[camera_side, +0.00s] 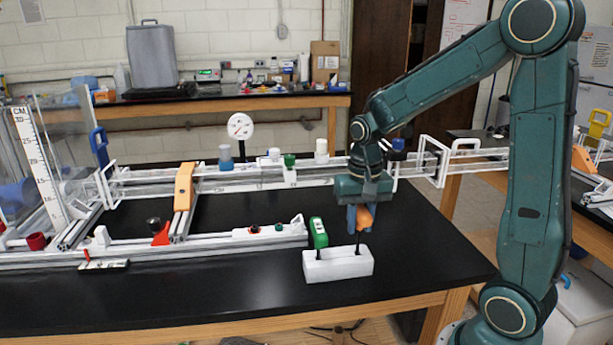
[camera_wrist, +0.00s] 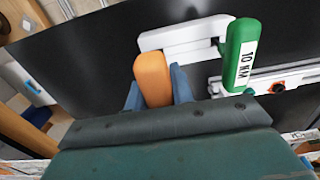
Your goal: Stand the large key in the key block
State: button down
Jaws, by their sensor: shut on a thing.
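My gripper (camera_side: 359,224) is shut on an orange-handled key (camera_side: 365,217), upright above the right part of the white key block (camera_side: 337,267). The key's dark shaft points down and its lower end meets the block's top; I cannot tell how deep it sits. In the wrist view the orange handle (camera_wrist: 153,76) is between my gripper's blue fingers (camera_wrist: 157,90). A green-handled key (camera_side: 318,233) stands at the block's left end, and its handle reads 10 MM in the wrist view (camera_wrist: 241,55). The block also shows there (camera_wrist: 185,36), partly hidden.
White and aluminium extrusion rails (camera_side: 235,182) run behind the block, with an orange bracket (camera_side: 184,187) on them. A low rail with small knobs (camera_side: 265,230) ends just left of the block. The black table (camera_side: 420,255) is clear to the right and in front.

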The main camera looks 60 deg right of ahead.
aim_at(358, 247)
jog(key=shift+f, duration=1.85)
jog(key=c, duration=1.1)
grip_release()
jog(key=shift+r, duration=0.15)
notch_tip(358, 247, up, 14)
jog(key=shift+f, duration=0.2)
jog(key=shift+s+a, duration=0.1)
